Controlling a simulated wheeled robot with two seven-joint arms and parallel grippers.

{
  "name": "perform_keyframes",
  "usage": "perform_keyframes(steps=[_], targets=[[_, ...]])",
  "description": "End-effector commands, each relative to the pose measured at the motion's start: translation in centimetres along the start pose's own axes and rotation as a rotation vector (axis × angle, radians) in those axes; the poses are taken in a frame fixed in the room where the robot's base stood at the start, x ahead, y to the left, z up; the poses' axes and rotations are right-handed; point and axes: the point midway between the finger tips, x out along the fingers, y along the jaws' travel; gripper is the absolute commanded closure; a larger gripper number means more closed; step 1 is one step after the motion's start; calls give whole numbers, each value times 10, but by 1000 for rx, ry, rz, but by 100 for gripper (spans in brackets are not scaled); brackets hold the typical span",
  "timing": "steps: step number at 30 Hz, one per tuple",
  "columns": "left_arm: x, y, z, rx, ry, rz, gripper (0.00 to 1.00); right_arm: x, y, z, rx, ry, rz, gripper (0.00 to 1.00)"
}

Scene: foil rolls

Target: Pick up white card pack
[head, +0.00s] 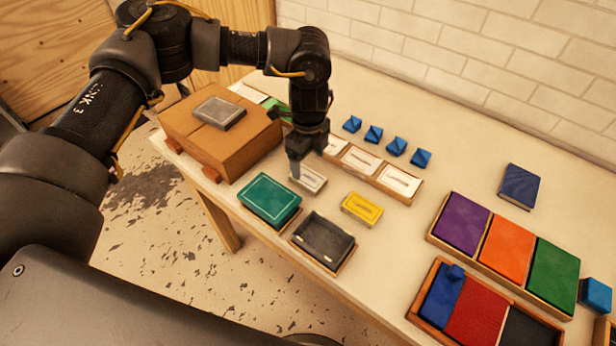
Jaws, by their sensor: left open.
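A white card pack (314,180) lies flat on the table below my left gripper, between the green box and the row of white packs. My left gripper (296,172) points down at the pack's left end and is open. Its fingers overlap that end in the picture. I cannot tell whether they touch the pack. Other white packs (401,181) sit in a wooden tray just behind. My right gripper is out of view.
A green box (269,199), a dark open tray (322,241) and a yellow pack (362,209) stand close by. A cardboard box (222,147) is at left, and several blue pyramids (396,147) stand behind. Coloured trays (460,222) fill the right; the table between is clear.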

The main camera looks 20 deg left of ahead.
Motion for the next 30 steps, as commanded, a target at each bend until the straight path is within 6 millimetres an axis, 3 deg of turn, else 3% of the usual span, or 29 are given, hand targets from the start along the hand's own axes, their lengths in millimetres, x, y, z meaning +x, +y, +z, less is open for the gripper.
perform_keyframes(steps=[8, 12, 18, 25, 30], targets=[[10, 1, 0, 1, 0, 3, 24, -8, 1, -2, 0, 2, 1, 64], [30, 4, -1, 1, -1, 4, 24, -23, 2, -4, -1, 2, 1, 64], [53, 3, -1, 1, 0, 1, 24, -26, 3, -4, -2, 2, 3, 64], [56, 3, -1, 1, 1, 0, 24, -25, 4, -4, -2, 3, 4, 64], [56, 3, -1, 1, 1, 0, 43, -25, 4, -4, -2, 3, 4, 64]])
